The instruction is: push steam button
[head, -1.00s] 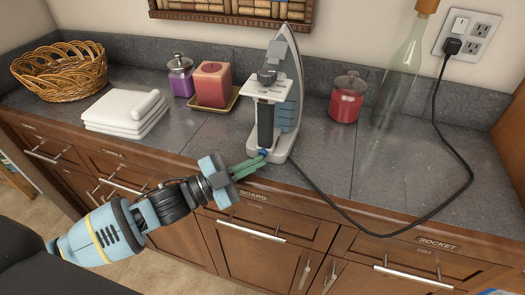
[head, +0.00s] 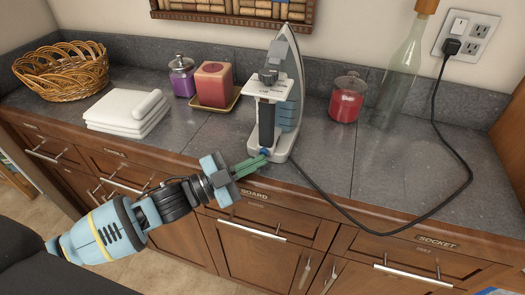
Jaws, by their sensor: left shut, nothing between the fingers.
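A grey and white iron (head: 287,95) stands upright on its heel on the dark stone counter, with its dark handle (head: 266,125) facing me. A small blue part (head: 264,152) shows low at the iron's base; I cannot tell for sure whether it is the steam button. My left gripper (head: 262,158) is shut and empty, its green fingers pointing at the iron's lower front. The fingertips are at or very near the blue part and partly cover it; contact cannot be told. My right gripper is out of view.
A black cord (head: 400,232) runs from the iron across the counter to a wall outlet (head: 467,38). Folded white towels (head: 128,113), a red candle (head: 214,84) and a wicker basket (head: 60,70) stand left. A red jar (head: 346,100) and a glass bottle (head: 398,80) stand right.

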